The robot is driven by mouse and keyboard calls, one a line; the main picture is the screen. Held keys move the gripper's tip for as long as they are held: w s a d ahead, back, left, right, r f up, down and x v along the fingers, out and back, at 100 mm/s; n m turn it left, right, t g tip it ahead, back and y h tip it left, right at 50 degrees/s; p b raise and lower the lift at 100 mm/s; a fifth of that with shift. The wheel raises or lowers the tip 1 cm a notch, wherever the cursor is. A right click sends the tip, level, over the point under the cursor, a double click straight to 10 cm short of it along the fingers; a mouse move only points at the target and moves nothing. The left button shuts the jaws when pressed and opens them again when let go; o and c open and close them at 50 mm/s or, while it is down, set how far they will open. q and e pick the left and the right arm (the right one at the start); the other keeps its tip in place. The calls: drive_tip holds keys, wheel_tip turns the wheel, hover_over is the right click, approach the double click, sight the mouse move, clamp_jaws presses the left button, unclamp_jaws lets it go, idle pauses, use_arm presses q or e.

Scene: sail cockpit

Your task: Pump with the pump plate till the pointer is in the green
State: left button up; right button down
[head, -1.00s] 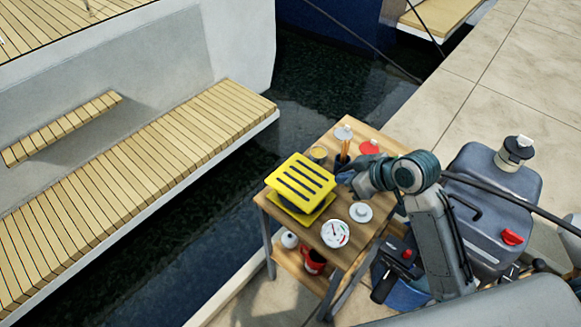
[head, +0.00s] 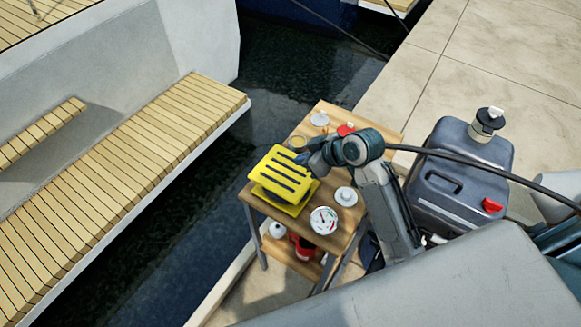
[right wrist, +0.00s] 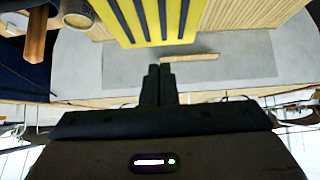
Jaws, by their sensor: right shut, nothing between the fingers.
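The yellow pump plate (head: 276,176) with dark stripes sits on the wooden table, tilted above its yellow base (head: 291,208). The round white gauge (head: 323,220) is just in front of it, with red and green marks on its face; the pointer is too small to read surely. My right gripper (head: 306,158) is shut and empty at the plate's back right edge; contact cannot be told. In the right wrist view its closed fingers (right wrist: 158,85) show below the plate (right wrist: 160,18) in the picture. My left gripper is out of view.
The table (head: 330,245) also holds a white round-knobbed item (head: 346,196), a tin (head: 298,142) and a red item (head: 345,129). A grey jerry can (head: 460,170) stands right. A red container (head: 303,246) is on the lower shelf. Water lies left of the table.

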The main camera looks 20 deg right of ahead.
sight(282, 172)
drive_tip(key=p+x, duration=0.1)
drive_tip(key=x, duration=0.4)
drive_tip(key=shift+w+a+p, duration=0.1)
drive_tip(key=shift+a+p, duration=0.05)
drive_tip(key=shift+p, duration=0.2)
wheel_tip(282, 172, down, 4)
drive_tip(key=shift+r+p, duration=0.2)
drive_tip(key=shift+p, duration=0.45)
drive_tip(key=shift+f, duration=0.3)
drive_tip(key=shift+f, duration=0.1)
